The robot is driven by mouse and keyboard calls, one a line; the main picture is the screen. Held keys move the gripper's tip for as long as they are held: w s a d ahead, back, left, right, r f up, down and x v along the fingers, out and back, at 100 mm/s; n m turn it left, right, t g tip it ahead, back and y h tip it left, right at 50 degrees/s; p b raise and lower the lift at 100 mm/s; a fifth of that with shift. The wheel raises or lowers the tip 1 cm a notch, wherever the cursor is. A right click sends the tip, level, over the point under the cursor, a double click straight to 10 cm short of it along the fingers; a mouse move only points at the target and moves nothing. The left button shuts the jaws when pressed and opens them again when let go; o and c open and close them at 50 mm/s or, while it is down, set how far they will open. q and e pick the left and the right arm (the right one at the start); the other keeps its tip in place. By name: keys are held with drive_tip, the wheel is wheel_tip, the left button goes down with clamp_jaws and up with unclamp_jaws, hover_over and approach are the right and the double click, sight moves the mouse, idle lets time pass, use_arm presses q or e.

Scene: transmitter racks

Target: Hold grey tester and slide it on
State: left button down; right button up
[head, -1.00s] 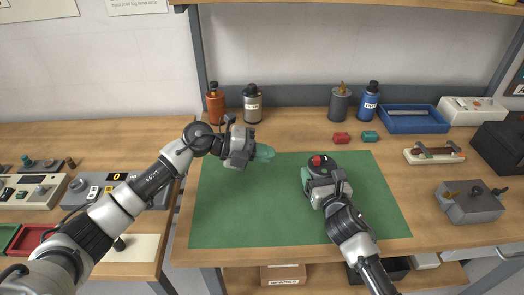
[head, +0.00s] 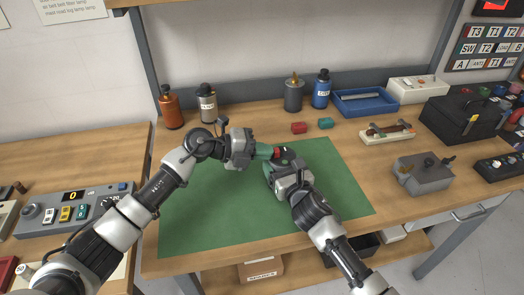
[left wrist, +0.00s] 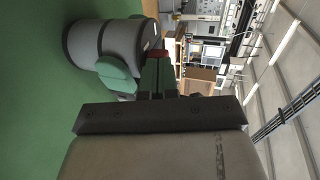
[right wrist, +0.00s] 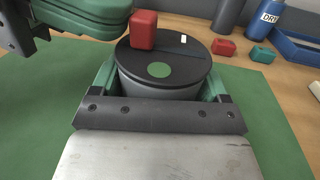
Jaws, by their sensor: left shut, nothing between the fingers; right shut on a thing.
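The grey tester (right wrist: 160,82) is a round can with a dark top, a green dot and a red slider block (right wrist: 143,30). My right gripper (head: 283,163) is shut around its sides over the green mat. My left gripper (head: 268,152) is shut and empty. Its green fingertips (right wrist: 110,18) are right beside the red slider, at the tester's left in the head view. The left wrist view shows the grey can (left wrist: 105,42) and the red slider (left wrist: 167,48) just past my fingertips. I cannot tell whether they touch.
The green mat (head: 210,215) is mostly clear. Red (head: 299,128) and teal (head: 325,123) blocks lie behind it. Bottles and a blue tray (head: 365,102) stand at the back. A grey box (head: 422,173) with clips is at the right. A control panel (head: 75,210) is at the left.

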sight(277, 150)
use_arm(q)
drive_tip(key=shift+w+d, duration=0.3)
drive_tip(key=shift+d, duration=0.65)
drive_tip(key=shift+w+d, duration=0.3)
drive_tip(key=shift+d, duration=0.65)
drive_tip(key=shift+s+a, duration=0.1)
use_arm(e)
drive_tip(key=shift+s+a, duration=0.1)
use_arm(q)
drive_tip(key=shift+a, duration=0.35)
drive_tip(key=f+v, duration=0.1)
drive_tip(key=v, duration=1.2)
drive_tip(key=shift+a, duration=0.3)
use_arm(e)
drive_tip(key=o, duration=1.1)
drive_tip(key=shift+c, duration=0.2)
use_arm(q)
drive_tip(key=shift+d, duration=0.1)
use_arm(e)
drive_tip(key=shift+o, duration=0.2)
drive_tip(key=shift+d, duration=0.2)
